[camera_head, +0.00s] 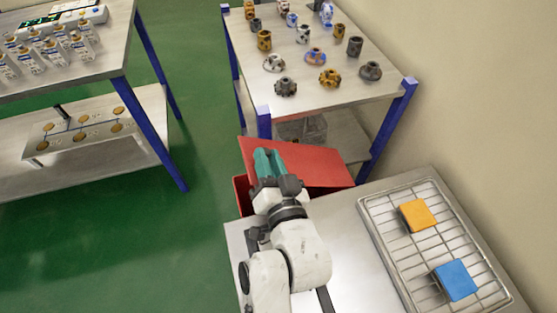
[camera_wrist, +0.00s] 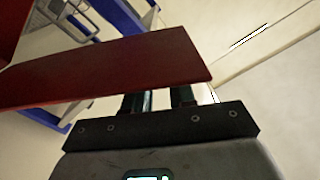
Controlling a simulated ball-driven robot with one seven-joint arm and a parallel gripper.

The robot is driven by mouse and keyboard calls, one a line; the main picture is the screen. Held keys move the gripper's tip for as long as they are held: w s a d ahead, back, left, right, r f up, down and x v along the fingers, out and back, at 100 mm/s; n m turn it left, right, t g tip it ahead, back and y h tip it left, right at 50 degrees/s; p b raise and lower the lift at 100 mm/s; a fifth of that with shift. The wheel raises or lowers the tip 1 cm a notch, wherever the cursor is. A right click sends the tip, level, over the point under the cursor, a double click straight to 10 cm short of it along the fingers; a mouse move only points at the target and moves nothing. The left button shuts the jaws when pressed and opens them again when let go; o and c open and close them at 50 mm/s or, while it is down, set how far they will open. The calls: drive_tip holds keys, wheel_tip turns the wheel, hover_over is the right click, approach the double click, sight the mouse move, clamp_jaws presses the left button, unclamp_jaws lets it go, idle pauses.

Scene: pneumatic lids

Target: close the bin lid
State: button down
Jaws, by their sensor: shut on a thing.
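The red bin (camera_head: 241,194) stands just beyond the far edge of the metal table, mostly hidden by its lid and my arm. Its red lid (camera_head: 318,167) is raised and tilted above it. My gripper (camera_head: 267,160), with teal fingers, is at the left part of the lid and shut on it. In the wrist view the lid (camera_wrist: 120,68) is a dark red panel crossing in front of my gripper (camera_wrist: 160,100). The fingertips are hidden behind the panel there.
A wire rack (camera_head: 405,262) with an orange block (camera_head: 418,215) and a blue block (camera_head: 456,280) lies at right on the metal table. A blue-legged table (camera_head: 335,90) with several machined parts stands behind the bin. Green floor (camera_head: 150,240) is clear at left.

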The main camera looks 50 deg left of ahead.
drive_tip(key=shift+f, duration=0.1)
idle(0.3)
drive_tip(key=c, duration=1)
unclamp_jaws()
drive_tip(key=shift+s, duration=0.1)
drive_tip(key=shift+o, duration=0.2)
drive_tip(key=shift+r, duration=0.4)
wheel_tip(320, 180, up, 3)
drive_tip(key=shift+f+p, duration=0.1)
drive_tip(key=shift+p, duration=0.35)
drive_tip(key=s+d+r, duration=0.8)
drive_tip(key=s+r, duration=0.1)
drive_tip(key=s, duration=0.2)
drive_tip(key=shift+d+r, duration=0.15)
drive_tip(key=shift+d, duration=0.1)
